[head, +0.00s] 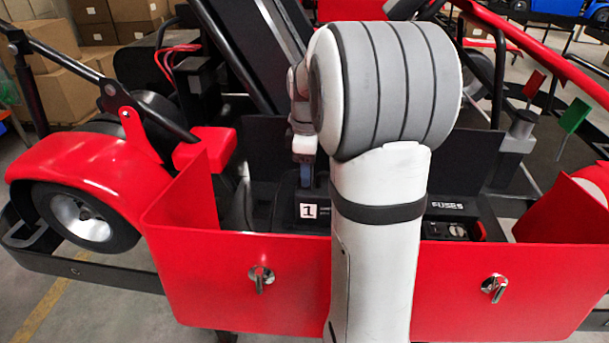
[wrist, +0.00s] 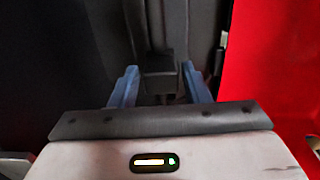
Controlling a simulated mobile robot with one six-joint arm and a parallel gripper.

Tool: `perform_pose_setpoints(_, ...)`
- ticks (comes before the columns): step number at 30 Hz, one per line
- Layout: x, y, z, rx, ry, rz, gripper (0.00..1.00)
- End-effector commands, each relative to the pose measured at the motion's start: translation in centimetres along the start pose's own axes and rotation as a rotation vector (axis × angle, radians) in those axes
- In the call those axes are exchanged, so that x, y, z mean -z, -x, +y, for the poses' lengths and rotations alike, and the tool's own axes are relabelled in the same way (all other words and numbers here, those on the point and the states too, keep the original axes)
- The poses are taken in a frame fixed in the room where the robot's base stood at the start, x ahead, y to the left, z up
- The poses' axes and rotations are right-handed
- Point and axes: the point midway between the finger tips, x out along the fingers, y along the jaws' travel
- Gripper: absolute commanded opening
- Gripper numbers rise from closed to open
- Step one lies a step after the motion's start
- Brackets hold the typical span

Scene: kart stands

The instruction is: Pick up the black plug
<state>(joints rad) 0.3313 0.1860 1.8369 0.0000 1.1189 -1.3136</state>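In the wrist view, a black plug-like block (wrist: 159,66) stands between the two blue fingers of my gripper (wrist: 159,78). The fingers are apart, with a dark gap showing on each side of the block, so my gripper looks open and not closed on it. In the head view, my gripper (head: 305,174) points down behind the red front panel, just above a dark unit marked with a white "1" label (head: 309,211). My arm hides part of this area, and I cannot make out the plug there.
The red front panel (head: 240,285) with two metal latches stands close in front; its red wall (wrist: 270,60) shows at right in the wrist view. A fuse box (head: 452,207) sits right of my arm. Black bars and a red fender (head: 90,165) are at left.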

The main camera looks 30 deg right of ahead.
Motion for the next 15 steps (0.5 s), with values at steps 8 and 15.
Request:
perform_pose_setpoints(8,-0.04,0.03,0.02,0.000,-0.001,0.000,0.20)
perform_pose_setpoints(15,-0.06,0.05,0.03,-0.001,-0.001,0.000,0.07)
